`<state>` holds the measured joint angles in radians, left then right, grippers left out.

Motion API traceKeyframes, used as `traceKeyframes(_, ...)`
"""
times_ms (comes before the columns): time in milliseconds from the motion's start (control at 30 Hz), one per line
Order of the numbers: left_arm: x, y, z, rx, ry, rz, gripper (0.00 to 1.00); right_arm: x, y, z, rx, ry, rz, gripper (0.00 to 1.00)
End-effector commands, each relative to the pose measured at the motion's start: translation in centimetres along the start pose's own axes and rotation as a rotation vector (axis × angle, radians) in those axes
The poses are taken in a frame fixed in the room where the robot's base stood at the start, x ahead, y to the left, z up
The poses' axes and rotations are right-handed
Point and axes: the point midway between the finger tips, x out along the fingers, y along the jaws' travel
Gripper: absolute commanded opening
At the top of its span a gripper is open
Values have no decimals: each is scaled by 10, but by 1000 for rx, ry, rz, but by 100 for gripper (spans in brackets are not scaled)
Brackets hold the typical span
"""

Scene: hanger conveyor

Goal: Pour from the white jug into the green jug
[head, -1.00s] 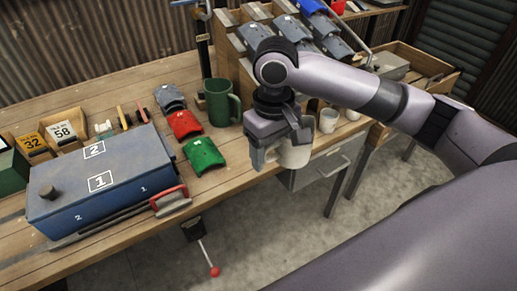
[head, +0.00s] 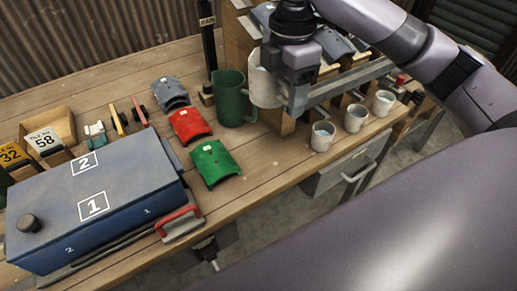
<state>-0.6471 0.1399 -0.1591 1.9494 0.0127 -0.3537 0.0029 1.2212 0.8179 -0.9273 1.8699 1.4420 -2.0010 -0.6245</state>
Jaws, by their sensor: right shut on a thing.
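The green jug (head: 232,100) stands upright on the wooden bench, left of my right gripper. My right gripper (head: 283,92) is shut on the white jug (head: 262,84) and holds it above the bench, just right of the green jug's rim. The white jug looks close to upright, perhaps slightly tilted; its contents are hidden. The gripper covers its right side. Whether the two jugs touch I cannot tell. My left gripper is not in view.
White mugs (head: 322,137) stand along the bench's right front edge. Grey, red (head: 189,125) and green (head: 214,163) curved pieces lie left of the green jug. A large blue box (head: 120,200) fills the left front. A wooden rack stands behind the gripper.

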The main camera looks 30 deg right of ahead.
Motion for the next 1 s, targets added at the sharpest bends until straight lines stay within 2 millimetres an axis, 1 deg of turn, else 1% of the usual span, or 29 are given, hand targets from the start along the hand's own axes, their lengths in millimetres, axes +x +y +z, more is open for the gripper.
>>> traceKeyframes(100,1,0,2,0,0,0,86,-3,0,2,-65,1,3,8)
traceKeyframes(200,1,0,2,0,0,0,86,-4,0,2,-89,1,2,8)
traceKeyframes(467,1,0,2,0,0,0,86,-4,0,2,-93,1,2,8)
traceKeyframes(567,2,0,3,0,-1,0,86,-1,0,2,-93,1,2,8)
traceKeyframes(667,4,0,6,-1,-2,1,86,10,-1,2,-93,1,0,8)
traceKeyframes(767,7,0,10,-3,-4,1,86,29,-1,2,-93,0,-3,8)
traceKeyframes(867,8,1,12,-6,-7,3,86,54,-1,3,-91,-1,-3,8)
traceKeyframes(1000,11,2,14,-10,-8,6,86,91,-2,3,-92,-1,-4,8)
